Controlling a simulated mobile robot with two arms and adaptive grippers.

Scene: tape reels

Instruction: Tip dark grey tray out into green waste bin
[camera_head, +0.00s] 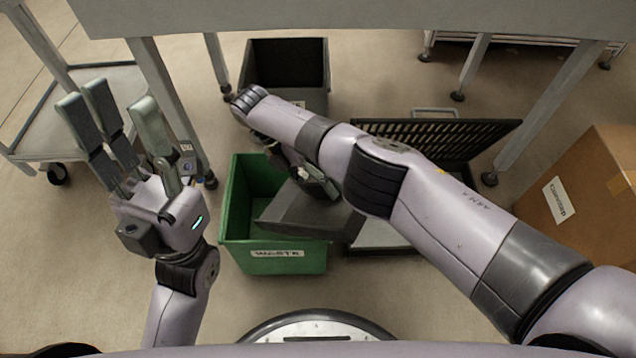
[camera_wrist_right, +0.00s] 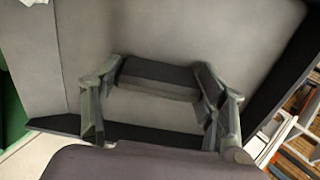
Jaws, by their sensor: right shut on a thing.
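The dark grey tray (camera_head: 300,218) is tilted over the right part of the green waste bin (camera_head: 272,262), which stands on the floor and bears a WASTE label. My right gripper (camera_head: 318,182) is shut on the tray, partly hidden by its own arm. In the right wrist view the fingers (camera_wrist_right: 160,100) are at the tray's edge, and the broad grey face of the tray (camera_wrist_right: 190,35) looks bare. A strip of green bin (camera_wrist_right: 12,105) shows at left. My left gripper (camera_head: 118,130) is raised, open and empty, left of the bin. The bin's bottom is mostly hidden.
A black bin (camera_head: 248,72) stands behind the green one. A black slatted crate (camera_head: 490,130) lies right of it, partly behind my right arm. A cardboard box (camera_head: 590,190) is at right, a trolley (camera_head: 60,148) at left. A table edge (camera_head: 350,18) crosses the top.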

